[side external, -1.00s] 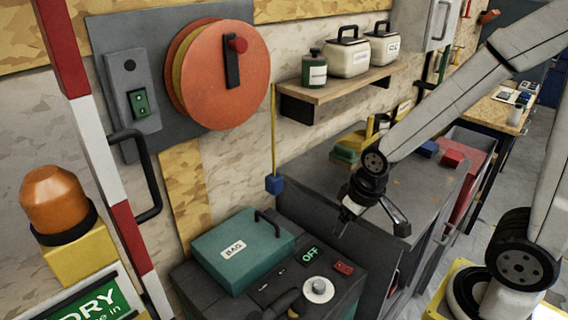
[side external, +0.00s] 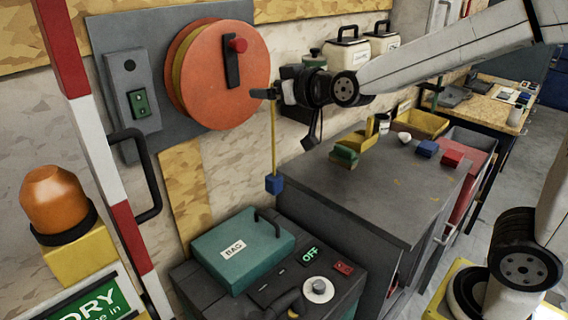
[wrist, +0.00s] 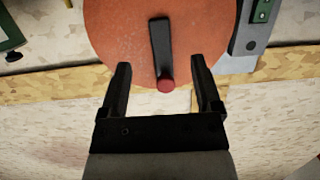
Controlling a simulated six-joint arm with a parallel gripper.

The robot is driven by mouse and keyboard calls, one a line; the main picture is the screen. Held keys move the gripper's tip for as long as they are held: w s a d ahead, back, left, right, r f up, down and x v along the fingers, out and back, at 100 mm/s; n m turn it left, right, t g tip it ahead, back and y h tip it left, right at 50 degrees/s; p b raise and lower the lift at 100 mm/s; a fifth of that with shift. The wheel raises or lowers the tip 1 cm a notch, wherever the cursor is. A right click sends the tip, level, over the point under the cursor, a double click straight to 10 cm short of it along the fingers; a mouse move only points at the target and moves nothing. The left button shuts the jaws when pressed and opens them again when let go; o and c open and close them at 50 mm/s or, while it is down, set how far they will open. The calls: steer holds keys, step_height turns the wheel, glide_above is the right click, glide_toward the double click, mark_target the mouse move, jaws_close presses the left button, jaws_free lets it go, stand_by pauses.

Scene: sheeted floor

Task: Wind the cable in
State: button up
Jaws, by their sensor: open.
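An orange cable reel (side external: 205,90) is mounted on a grey wall panel. Its black crank arm (side external: 232,66) has a red knob (side external: 238,45) at the upper end. A yellow cable (side external: 273,135) hangs down from near the reel's right side, with a blue block (side external: 274,184) at its lower end. My gripper (side external: 262,94) is just right of the reel's edge, pointing at the reel side. In the wrist view my gripper (wrist: 162,80) is open and empty, with the red knob (wrist: 166,86) between its fingertips in the picture. I cannot tell how deep the gap is.
A grey cabinet (side external: 375,195) with small coloured items stands below. A teal box (side external: 240,246) rests on a dark machine at the front. A red-white post (side external: 92,130) stands left of the reel.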

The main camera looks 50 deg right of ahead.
mark_target(242, 46)
step_height(242, 46, up, 7)
steer(key=t, duration=0.2)
steer(key=shift+w+t+h, duration=0.3)
steer(key=shift+w, duration=0.15)
steer(key=shift+a, duration=0.1)
steer(key=shift+w, duration=3.85)
jaws_close()
steer(key=shift+f, duration=0.1)
